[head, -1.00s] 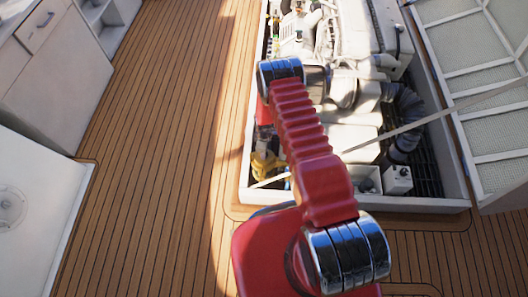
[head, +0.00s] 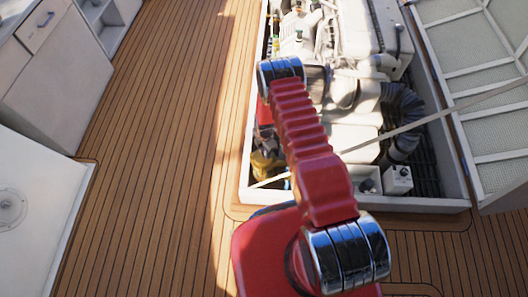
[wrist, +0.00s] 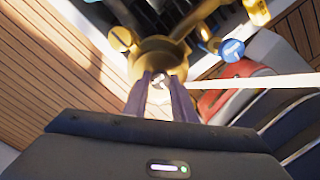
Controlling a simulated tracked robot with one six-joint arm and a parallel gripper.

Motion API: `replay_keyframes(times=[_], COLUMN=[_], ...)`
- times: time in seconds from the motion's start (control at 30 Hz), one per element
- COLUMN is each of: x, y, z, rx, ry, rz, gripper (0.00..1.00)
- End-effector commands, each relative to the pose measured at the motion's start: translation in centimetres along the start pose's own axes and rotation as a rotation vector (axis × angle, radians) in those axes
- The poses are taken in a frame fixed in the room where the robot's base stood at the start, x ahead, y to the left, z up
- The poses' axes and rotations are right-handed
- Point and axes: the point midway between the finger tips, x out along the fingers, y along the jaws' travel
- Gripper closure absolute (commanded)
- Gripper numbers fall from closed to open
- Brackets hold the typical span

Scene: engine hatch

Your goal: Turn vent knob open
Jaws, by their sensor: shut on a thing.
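The vent knob (wrist: 159,81) is a small pale metal piece between my fingertips in the wrist view. It sits at the front of a round brass body (wrist: 152,57). My gripper (wrist: 161,84) is shut on the knob, with one dark finger on each side, and the fingers hide its sides. In the head view the brass body (head: 266,168) shows at the left edge of the engine hatch. There my red arm covers part of the area, and the knob cannot be made out.
Beside the brass body are a brass disc (wrist: 122,39) and a blue round tag or handle (wrist: 232,50). A pale strap (head: 375,138) crosses the hatch close to my gripper. The white hatch frame (head: 246,165) borders the engine. Wooden deck (head: 165,150) to the left is clear.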

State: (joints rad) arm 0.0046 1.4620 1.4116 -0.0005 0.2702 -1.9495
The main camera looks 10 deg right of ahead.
Motion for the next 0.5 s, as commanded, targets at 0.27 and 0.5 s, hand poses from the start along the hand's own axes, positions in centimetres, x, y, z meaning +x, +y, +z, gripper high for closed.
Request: replay_keyframes(times=[0.27, 0.5], x=[-0.09, -0.11], y=[0.29, 0.34], z=[0.36, 0.35], rx=[-0.096, -0.111], ry=[-0.004, -0.005], rz=[0.008, 0.009], gripper=[0.99, 0.99])
